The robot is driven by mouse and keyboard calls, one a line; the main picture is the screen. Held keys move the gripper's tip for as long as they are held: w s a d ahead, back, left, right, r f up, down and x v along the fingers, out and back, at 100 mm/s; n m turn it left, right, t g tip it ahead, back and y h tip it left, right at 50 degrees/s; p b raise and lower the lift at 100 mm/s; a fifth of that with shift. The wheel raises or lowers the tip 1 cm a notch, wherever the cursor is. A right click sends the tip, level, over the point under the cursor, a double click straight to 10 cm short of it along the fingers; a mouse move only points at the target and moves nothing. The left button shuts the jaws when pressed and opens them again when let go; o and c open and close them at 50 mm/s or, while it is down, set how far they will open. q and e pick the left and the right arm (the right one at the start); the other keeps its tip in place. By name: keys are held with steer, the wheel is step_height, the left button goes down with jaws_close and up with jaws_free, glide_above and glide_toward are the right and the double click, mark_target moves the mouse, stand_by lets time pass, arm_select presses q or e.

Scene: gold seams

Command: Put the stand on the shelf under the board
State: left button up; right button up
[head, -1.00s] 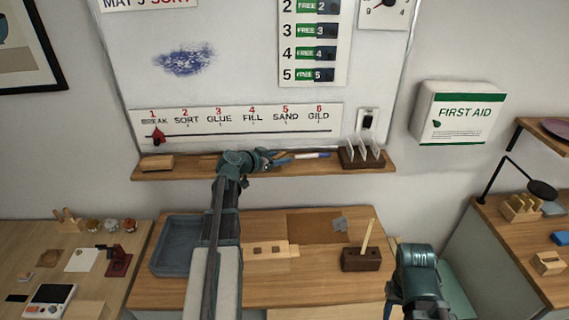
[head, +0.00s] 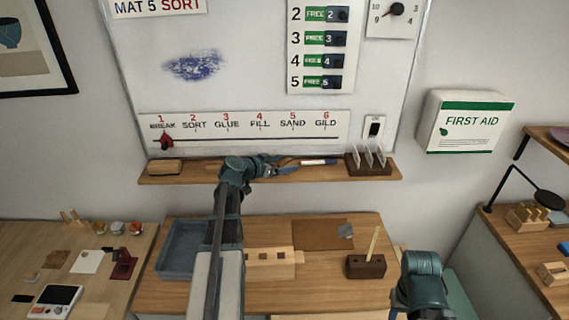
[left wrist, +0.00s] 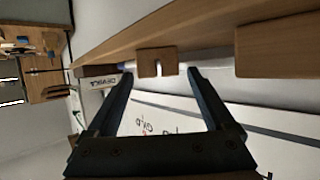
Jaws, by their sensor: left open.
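A small wooden block with a slot (left wrist: 146,62), which looks like the stand, sits at the shelf in the left wrist view, between my left fingertips. In the head view my gripper hides it. The wooden shelf (head: 335,174) runs under the white board (head: 255,95); it also shows in the left wrist view (left wrist: 205,27). My left gripper (head: 283,167) is at the shelf and points right. Its jaws (left wrist: 160,72) are open, one on each side of the block. I cannot tell whether they touch it. My right gripper is out of view; only part of that arm shows.
On the shelf are an eraser-like block (head: 165,167), a marker (head: 318,162) and a dark rack with white cards (head: 355,168). Below, the workbench holds a grey tray (head: 172,270), a slotted wooden piece (head: 285,272) and a dark block with a stick (head: 366,269).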

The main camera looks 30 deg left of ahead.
arm_select(q)
steer(key=p+v, duration=0.3)
steer(key=v, duration=0.8)
steer(key=shift+p, duration=0.3)
steer(key=s+d+f+m+g+h, duration=0.1)
steer(key=d+f+g, duration=0.35)
steer(key=d, duration=0.85)
steer(key=s+d+f+m+g+h, duration=0.1)
steer(key=d+f+g, duration=0.3)
steer(key=d, duration=0.9)
steer(key=s+d+f+g+y, duration=0.2)
steer(key=s+d+y, duration=0.1)
steer(key=s+d, duration=0.3)
steer(key=s+d+f+n+g+y, duration=0.1)
steer(key=s+d+f+g+y, duration=0.2)
steer(key=s+d, duration=0.4)
steer(key=shift+s+d, duration=0.2)
steer(key=shift+s, duration=0.8)
